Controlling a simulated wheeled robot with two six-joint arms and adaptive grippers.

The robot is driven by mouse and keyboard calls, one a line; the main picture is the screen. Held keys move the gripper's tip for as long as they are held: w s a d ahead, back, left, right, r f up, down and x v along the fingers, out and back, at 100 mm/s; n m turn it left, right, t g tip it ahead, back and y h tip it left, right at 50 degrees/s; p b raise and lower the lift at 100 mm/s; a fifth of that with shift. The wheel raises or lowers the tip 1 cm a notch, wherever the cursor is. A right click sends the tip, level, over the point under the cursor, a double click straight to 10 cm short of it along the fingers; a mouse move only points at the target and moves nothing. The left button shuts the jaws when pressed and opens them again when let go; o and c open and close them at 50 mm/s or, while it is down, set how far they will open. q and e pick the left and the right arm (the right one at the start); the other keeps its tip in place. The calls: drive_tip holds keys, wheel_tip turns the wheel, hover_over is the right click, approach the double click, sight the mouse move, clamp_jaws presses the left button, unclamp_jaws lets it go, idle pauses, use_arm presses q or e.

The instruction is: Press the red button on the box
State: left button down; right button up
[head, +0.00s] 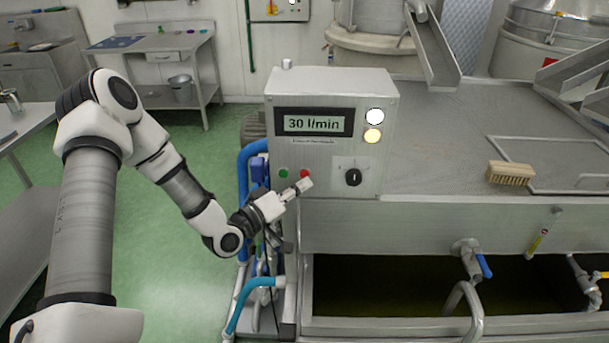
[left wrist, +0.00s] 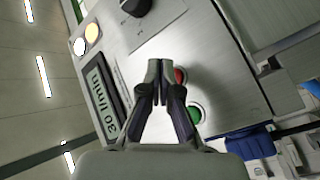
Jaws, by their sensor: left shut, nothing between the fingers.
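The box (head: 330,88) is a grey metal control box with a display reading 30 l/min. The red button (head: 305,174) is low on its front, right of a green button (head: 283,173). My left gripper (head: 305,185) is shut and empty, its fingertips just below and in front of the red button in the head view. In the left wrist view the shut fingertips (left wrist: 160,66) are beside the red button (left wrist: 179,76), partly covering it. The green button (left wrist: 194,114) shows there too. I cannot tell whether the fingertips touch the red button. My right gripper is not in view.
A black rotary knob (head: 353,177) is right of the buttons. Two lamps (head: 374,125) are lit beside the display. A brush (head: 510,173) lies on the steel top at right. Blue pipes (head: 248,200) run below and left of the box.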

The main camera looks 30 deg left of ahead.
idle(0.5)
use_arm(q)
drive_tip(key=shift+w+a, duration=0.25)
drive_tip(key=shift+w, duration=0.15)
drive_tip(key=shift+w+a, duration=0.15)
drive_tip(key=shift+w, duration=0.15)
idle(0.6)
drive_tip(key=shift+s+d, duration=0.4)
drive_tip(key=shift+s, duration=0.3)
drive_tip(key=shift+s+d, duration=0.45)
drive_tip(key=shift+s, duration=0.25)
drive_tip(key=shift+s+d, duration=0.4)
drive_tip(key=shift+s, duration=0.35)
drive_tip(key=shift+s+d, duration=0.45)
drive_tip(key=shift+s, duration=0.25)
